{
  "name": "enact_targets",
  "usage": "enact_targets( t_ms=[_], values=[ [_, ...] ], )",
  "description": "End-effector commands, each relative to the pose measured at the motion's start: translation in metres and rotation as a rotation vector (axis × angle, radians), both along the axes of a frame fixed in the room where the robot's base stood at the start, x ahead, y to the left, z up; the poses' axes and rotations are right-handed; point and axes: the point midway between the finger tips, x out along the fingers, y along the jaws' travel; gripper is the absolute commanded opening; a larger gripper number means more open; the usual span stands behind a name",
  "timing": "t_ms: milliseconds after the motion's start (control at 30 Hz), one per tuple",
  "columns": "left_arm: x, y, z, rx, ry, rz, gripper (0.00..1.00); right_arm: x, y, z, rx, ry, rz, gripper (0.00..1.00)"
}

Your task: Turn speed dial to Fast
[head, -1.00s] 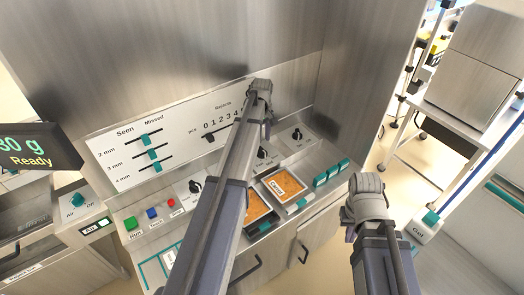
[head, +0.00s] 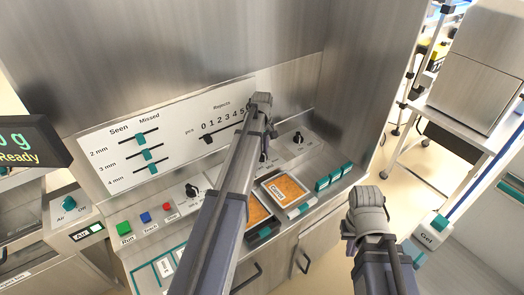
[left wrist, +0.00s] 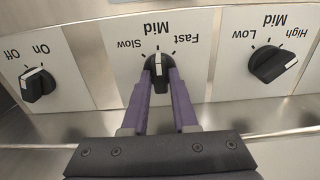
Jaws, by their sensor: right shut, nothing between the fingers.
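The speed dial (left wrist: 159,64) is a black knob on a white plate, upside down in the left wrist view. Its white mark points at Mid, between Slow and Fast. My left gripper (left wrist: 161,80) has its two purple fingers on either side of the knob. I cannot tell whether they press on it. In the head view my left arm reaches over the panel and its gripper (head: 268,132) is partly hidden by its own wrist. My right gripper (head: 366,238) is shut and empty, low at the right, away from the panel.
An On/Off dial (left wrist: 38,84) and a Low/Mid/High dial (left wrist: 272,64) flank the speed dial. In the head view, a sloped board (head: 110,160) with sliders stands behind. Green (head: 124,228), blue and red buttons and a food tray (head: 306,209) lie in front.

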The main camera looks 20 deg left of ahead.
Motion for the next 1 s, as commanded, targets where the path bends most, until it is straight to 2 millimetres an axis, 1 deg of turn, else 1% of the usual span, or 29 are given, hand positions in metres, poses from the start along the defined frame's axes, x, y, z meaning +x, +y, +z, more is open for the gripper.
enact_targets(
  t_ms=[33,200,233,733,867,1000],
  values=[
    [0.0000,0.0000,0.0000,0.000,0.000,0.000,0.20,0.0000,0.0000,0.0000,0.000,0.000,0.000,0.00],
    [0.0001,0.0001,0.0000,0.000,0.000,0.000,0.01,0.0000,0.0000,0.0000,0.000,0.000,0.000,0.00],
    [0.0001,0.0001,0.0000,0.000,0.000,0.000,0.00,0.0000,0.0000,0.0000,0.000,0.000,0.000,0.00],
    [0.0001,0.0001,-0.0001,0.000,0.000,-0.023,0.00,0.0000,0.0000,-0.0001,0.000,0.000,0.000,0.00],
    [0.0001,0.0001,-0.0001,0.000,0.000,-0.078,0.00,0.0000,0.0000,-0.0001,0.000,0.000,0.000,0.00],
    [0.0001,0.0001,-0.0001,0.000,0.000,-0.175,0.00,0.0000,0.0000,-0.0001,0.000,0.000,0.000,0.00]
  ],
)
